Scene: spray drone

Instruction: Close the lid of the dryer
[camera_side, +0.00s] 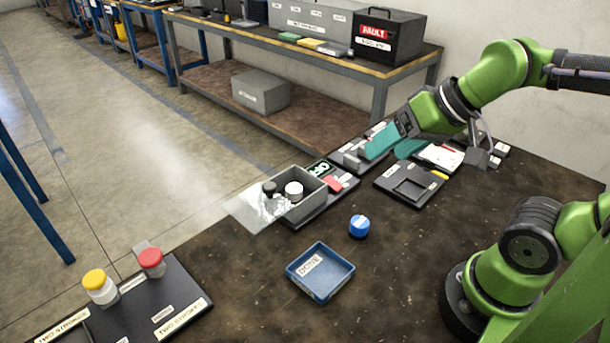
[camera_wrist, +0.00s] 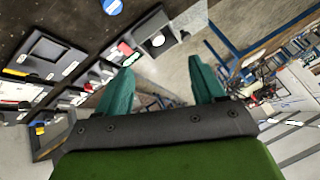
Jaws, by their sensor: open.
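The dryer appears to be the open grey box (camera_side: 306,207) near the far left edge of the dark table. A clear lid (camera_side: 250,212) lies folded out on its left side, slanting past the table edge. A dark-capped and a white-capped container (camera_side: 294,190) stand in the box. The box also shows at the top of the wrist view (camera_wrist: 146,35). My gripper (camera_side: 394,144) has teal fingers and is to the right of and behind the box, above the table. In the wrist view its fingers (camera_wrist: 160,88) are apart with nothing between them.
A blue tray (camera_side: 320,272) and a blue cap (camera_side: 359,227) are on the table in front. A black tray (camera_side: 408,184) lies right of the box. Yellow-capped (camera_side: 100,287) and red-capped bottles (camera_side: 151,263) stand front left. A workbench (camera_side: 300,52) is behind.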

